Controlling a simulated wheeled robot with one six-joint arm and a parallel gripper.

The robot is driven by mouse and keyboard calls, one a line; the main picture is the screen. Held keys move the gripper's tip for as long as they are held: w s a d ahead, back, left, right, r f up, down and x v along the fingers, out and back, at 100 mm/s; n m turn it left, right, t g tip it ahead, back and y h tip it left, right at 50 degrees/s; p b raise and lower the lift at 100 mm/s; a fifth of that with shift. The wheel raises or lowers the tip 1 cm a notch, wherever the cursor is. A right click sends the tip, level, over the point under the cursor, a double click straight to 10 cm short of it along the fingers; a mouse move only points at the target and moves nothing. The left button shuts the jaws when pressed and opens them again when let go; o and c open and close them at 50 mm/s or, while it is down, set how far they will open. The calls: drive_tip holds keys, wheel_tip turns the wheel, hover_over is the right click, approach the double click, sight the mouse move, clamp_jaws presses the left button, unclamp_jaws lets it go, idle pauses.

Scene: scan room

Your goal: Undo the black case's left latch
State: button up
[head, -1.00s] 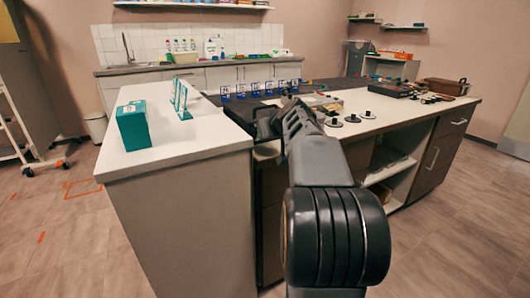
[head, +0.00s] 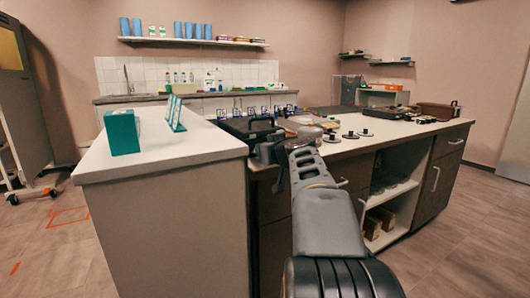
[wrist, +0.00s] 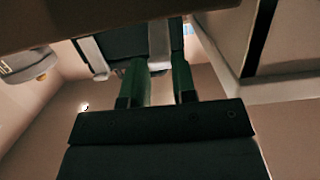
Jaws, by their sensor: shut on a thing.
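The black case (head: 250,127) lies on the counter near its front edge, dark and low in the head view. In the wrist view its dark side (wrist: 128,42) shows at the top with two pale latches. One latch (wrist: 93,55) is at the left, clear of my fingers. The other latch (wrist: 159,38) lies between my two green fingers. My gripper (wrist: 159,75) is shut on this latch. In the head view my gripper (head: 268,152) is at the case's front, small and dark. Whether the latch has swung open cannot be told.
A white worktop (head: 165,150) with a teal box (head: 122,133) stands left of my arm. Black round-based objects (head: 348,135) and a brown case (head: 437,111) stand on the counter to the right. Open floor (head: 470,225) lies at the right.

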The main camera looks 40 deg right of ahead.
idle(0.3)
drive_tip(key=o, duration=0.9)
drive_tip(key=p+v, duration=0.1)
drive_tip(key=v, duration=1.3)
drive_tip(key=shift+f, duration=0.15)
drive_tip(key=shift+p, duration=0.3)
